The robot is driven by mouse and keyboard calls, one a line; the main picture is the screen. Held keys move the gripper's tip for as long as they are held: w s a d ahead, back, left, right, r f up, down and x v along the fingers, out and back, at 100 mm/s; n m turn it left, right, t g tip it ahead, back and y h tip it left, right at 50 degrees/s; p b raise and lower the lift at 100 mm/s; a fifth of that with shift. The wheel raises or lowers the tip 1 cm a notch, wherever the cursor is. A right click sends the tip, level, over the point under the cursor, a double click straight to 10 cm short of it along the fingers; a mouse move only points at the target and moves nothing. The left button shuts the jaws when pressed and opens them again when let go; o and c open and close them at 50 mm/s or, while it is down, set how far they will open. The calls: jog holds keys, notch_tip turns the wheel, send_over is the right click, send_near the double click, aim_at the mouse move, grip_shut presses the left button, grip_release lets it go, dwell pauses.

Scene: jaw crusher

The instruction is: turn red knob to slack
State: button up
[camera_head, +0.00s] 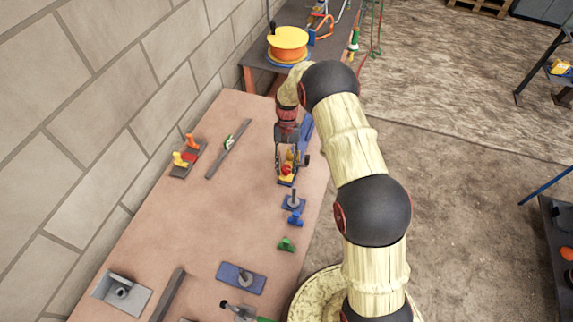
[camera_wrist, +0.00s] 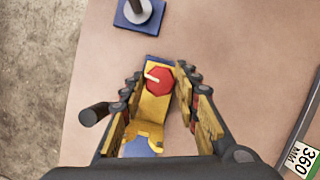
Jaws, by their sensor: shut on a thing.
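The red knob (camera_wrist: 161,80) is an eight-sided disc with a white pointer, seen between my fingertips in the wrist view. The pointer points left and slightly up in that view. The knob sits at one end of the jaw crusher (camera_wrist: 150,108), a yellow body with blue parts. In the head view the red knob (camera_head: 286,170) shows just below my gripper (camera_head: 287,165). My gripper (camera_wrist: 161,75) points down with one finger on each side of the knob and is shut on it. The exact finger contact is hard to see.
A dark crank handle (camera_wrist: 94,115) sticks out left of the crusher in the wrist view. A blue plate with a grey post (camera_head: 293,201) stands close by. Small blue (camera_head: 296,218) and green (camera_head: 287,244) pieces lie nearer. The table's middle is clear.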

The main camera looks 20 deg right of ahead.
jog(key=shift+n+h, duration=0.3)
jog(key=shift+n, duration=0.6)
jog(key=shift+a, duration=0.1)
jog(key=o, duration=1.2)
jog(key=shift+c, duration=0.2)
jog(key=shift+r, duration=0.1)
jog(key=v, duration=1.1)
jog(key=shift+w+r, duration=0.25)
jog(key=shift+r, duration=0.1)
